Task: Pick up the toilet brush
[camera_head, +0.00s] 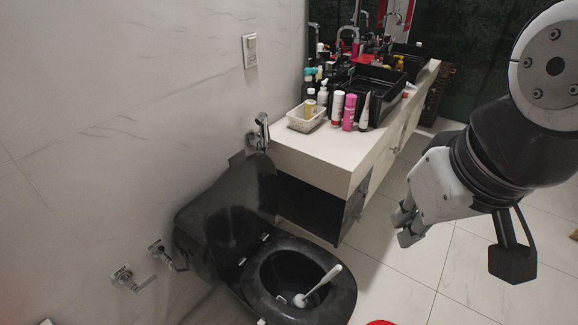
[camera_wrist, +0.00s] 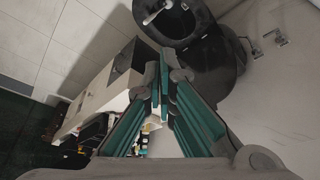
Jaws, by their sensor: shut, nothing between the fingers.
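The white toilet brush (camera_head: 322,285) leans in the bowl of the black toilet (camera_head: 340,297). Its head is down in the bowl and its handle slants up to the right over the seat. In the wrist view the brush (camera_wrist: 158,11) shows at the top, in the dark bowl. My gripper (camera_head: 401,226) is in the air to the right of the toilet, well above and apart from the brush. In the wrist view the two teal-padded fingers (camera_wrist: 160,72) come together at their tips with nothing between them.
A white counter (camera_head: 312,155) with bottles, a small basket (camera_head: 306,119) and black vessel sinks (camera_head: 366,86) stands behind the toilet. The raised black lid (camera_head: 232,215) is at the wall. Wall valves (camera_head: 122,277) are at lower left. Tiled floor (camera_head: 395,275) is clear at right.

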